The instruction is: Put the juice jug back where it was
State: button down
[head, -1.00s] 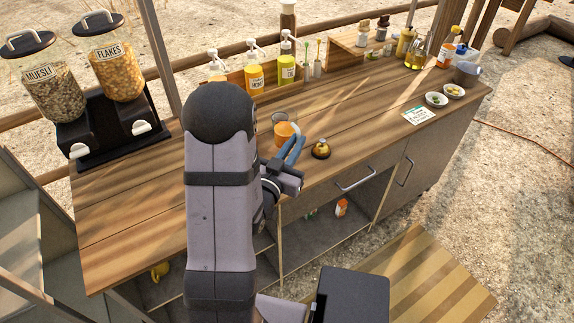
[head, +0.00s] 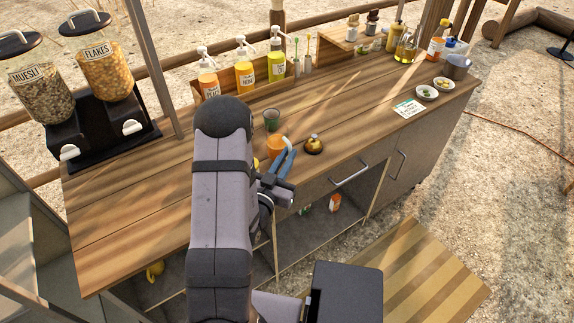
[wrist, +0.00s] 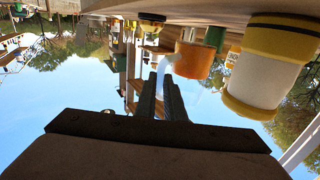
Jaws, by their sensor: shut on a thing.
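The juice jug (head: 275,147) is orange with a pale curved handle (head: 287,142). It is upright at the counter's front part, left of the bell. My gripper (head: 284,164) comes from the front with its blue fingers shut on the handle. In the wrist view, where the scene hangs upside down, the jug (wrist: 194,60) and its handle (wrist: 166,66) show just beyond the fingertips (wrist: 161,78). I cannot tell whether the jug's base touches the counter. My arm hides part of the counter left of it.
A green-grey cup (head: 272,119) stands behind the jug and a brass bell (head: 314,145) to its right. A yellow-and-white container (wrist: 273,68) is close by, mostly hidden by my arm in the head view. Pump bottles (head: 244,72) line the back. The counter's right middle (head: 350,108) is clear.

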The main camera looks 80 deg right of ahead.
jog(key=shift+f, duration=1.65)
jog(key=shift+f, duration=0.15)
jog(key=c, duration=1.8)
grip_release()
jog(key=shift+c, duration=0.2)
jog(key=shift+r, duration=0.2)
jog(key=w+a, duration=0.1)
jog(key=a, duration=0.6)
jog(key=shift+w+a+b, duration=0.2)
jog(key=shift+b, duration=0.15)
jog(key=shift+f, duration=0.1)
